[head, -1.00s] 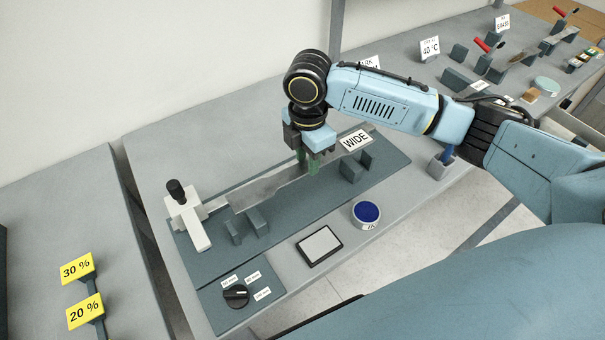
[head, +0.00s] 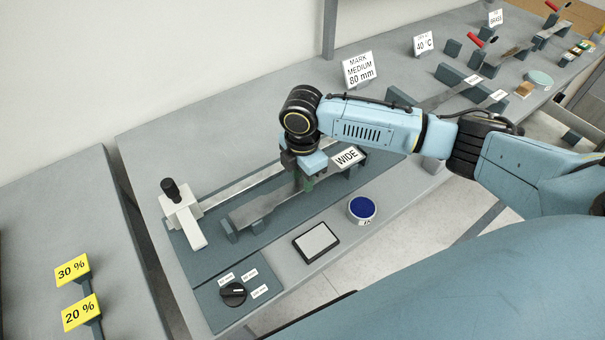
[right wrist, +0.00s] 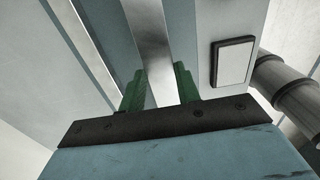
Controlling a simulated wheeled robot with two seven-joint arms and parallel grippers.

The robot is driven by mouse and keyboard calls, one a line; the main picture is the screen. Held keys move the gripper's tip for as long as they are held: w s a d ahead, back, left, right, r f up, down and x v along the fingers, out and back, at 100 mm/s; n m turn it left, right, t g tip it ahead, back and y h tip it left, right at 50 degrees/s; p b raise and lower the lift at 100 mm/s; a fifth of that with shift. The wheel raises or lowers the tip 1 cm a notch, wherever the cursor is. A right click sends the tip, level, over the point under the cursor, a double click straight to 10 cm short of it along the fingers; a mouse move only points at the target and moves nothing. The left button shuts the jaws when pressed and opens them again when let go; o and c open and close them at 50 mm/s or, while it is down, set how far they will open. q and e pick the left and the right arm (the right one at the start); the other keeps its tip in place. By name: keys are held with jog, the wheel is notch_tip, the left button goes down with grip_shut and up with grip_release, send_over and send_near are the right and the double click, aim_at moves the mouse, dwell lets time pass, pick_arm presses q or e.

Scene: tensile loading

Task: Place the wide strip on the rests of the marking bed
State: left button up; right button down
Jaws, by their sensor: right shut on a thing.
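The wide strip (head: 262,204), a long flat metal bar with a white "WIDE" tag (head: 347,156), lies along the marking bed (head: 200,262). My right gripper (head: 306,183) is shut on the strip near its middle. In the right wrist view the strip (right wrist: 153,45) runs between the green fingertips (right wrist: 160,88). The strip's left end is over the left rest (head: 230,229); I cannot tell whether it touches or hovers just above. The right rests are mostly hidden by the tag and gripper. My left gripper is not in view.
A bright rail (head: 245,185) runs behind the strip from a white slide with a black knob (head: 181,205). In front are a blue pad (head: 361,208), a black-framed plate (head: 315,242) and a dial (head: 233,293). A "MARK MEDIUM 80 mm" sign (head: 360,70) stands behind.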

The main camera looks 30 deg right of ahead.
aim_at(302, 183)
jog(key=c, duration=1)
grip_release()
notch_tip(302, 183, up, 12)
jog(key=shift+r, duration=0.15)
